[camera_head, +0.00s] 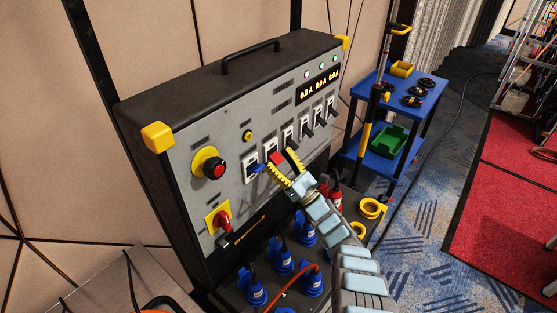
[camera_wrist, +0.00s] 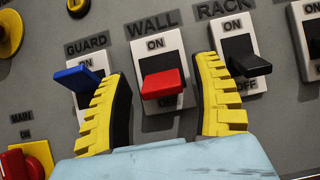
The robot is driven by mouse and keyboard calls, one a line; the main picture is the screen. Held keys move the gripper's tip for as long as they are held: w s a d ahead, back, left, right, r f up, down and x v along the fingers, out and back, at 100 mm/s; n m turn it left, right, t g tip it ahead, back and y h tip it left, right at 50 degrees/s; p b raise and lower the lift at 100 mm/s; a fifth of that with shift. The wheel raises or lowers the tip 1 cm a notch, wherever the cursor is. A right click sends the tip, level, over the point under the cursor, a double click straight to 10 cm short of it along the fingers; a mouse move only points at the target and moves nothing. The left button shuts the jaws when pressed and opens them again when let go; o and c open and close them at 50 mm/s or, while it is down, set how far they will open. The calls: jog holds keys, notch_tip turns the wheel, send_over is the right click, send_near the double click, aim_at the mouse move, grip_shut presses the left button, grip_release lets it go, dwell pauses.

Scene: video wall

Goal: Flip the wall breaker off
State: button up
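The WALL breaker in the wrist view has a red lever (camera_wrist: 163,84) on a white plate (camera_wrist: 155,44). ON shows above the lever, and the lever partly covers OFF below it. The lever sticks out towards the camera; its exact setting is hard to tell. My gripper (camera_wrist: 162,72) is open, with one yellow-and-black finger on each side of the red lever. I cannot tell whether either finger touches it. In the head view the red lever (camera_head: 277,158) shows between the fingertips of my gripper (camera_head: 281,163), close to the panel.
The GUARD breaker's blue lever (camera_wrist: 78,75) is close beside the left finger. The RACK breaker's black lever (camera_wrist: 248,66) is close to the right finger. A red MAIN switch (camera_wrist: 20,165) is lower left. Blue plugs (camera_head: 280,258) stand below the panel; a blue cart (camera_head: 375,125) is to the right.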

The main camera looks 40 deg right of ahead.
jog(key=shift+s+f, duration=0.1)
jog(key=shift+s, duration=0.05)
jog(key=v, duration=1.1)
jog(key=shift+s+f, duration=0.3)
jog(key=shift+d+h, duration=0.1)
jog(key=shift+h, duration=0.2)
